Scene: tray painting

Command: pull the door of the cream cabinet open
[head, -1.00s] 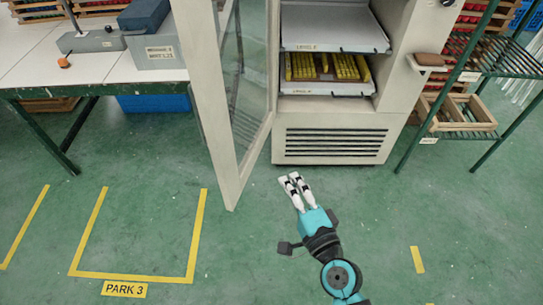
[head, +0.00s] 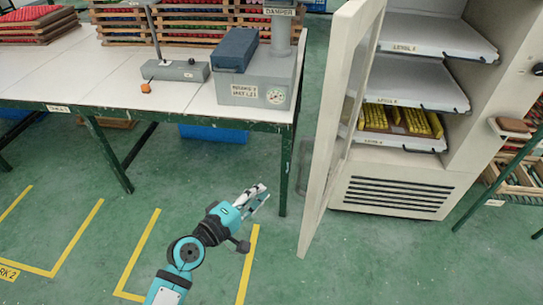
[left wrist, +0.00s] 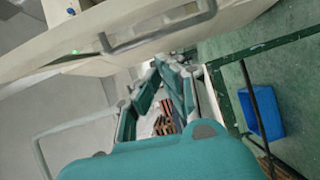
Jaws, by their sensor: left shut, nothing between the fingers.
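The cream cabinet (head: 475,152) stands at the right of the head view with its front open. Its door (head: 330,130), a cream frame with a glass pane, is swung well out toward me. My left gripper (head: 258,195) is shut and empty. In the head view it appears left of the door's lower part, in front of the table, apart from the door. In the left wrist view, the fingers (left wrist: 160,85) point toward a cream panel (left wrist: 240,15) with a grey bar handle (left wrist: 160,32), which looks like the door. My right gripper is not in view.
A white table (head: 60,85) with green legs stands left of the door, bearing a grey machine (head: 255,90) and stacked wooden trays. A blue box (head: 213,133) lies beneath it. A green rack (head: 490,190) stands right of the cabinet. The green floor in front is clear.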

